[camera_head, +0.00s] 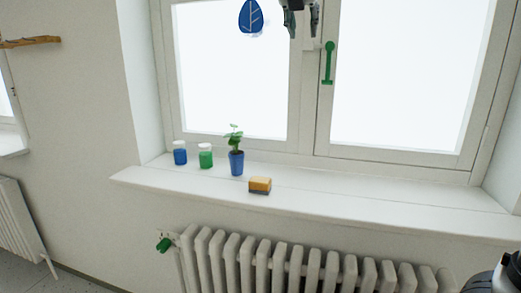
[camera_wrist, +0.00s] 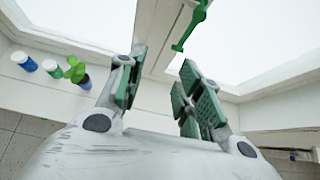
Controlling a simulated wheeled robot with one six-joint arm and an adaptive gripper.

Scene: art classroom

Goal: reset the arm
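My gripper (camera_head: 301,18) shows at the top edge of the head view, in front of the window frame. In the wrist view my gripper (camera_wrist: 160,88) has its two green-padded fingers spread apart with nothing between them. It is open and empty, above the level of the sill. Most of the arm is out of view. A dark part at the lower right corner of the head view looks like my own body.
The white windowsill (camera_head: 370,212) holds a blue jar (camera_head: 180,153), a green jar (camera_head: 206,156), a potted plant (camera_head: 237,163) and a sponge (camera_head: 260,185). The sill's right part is clear. A green window handle (camera_head: 328,62) is near my gripper. A radiator (camera_head: 300,262) stands below.

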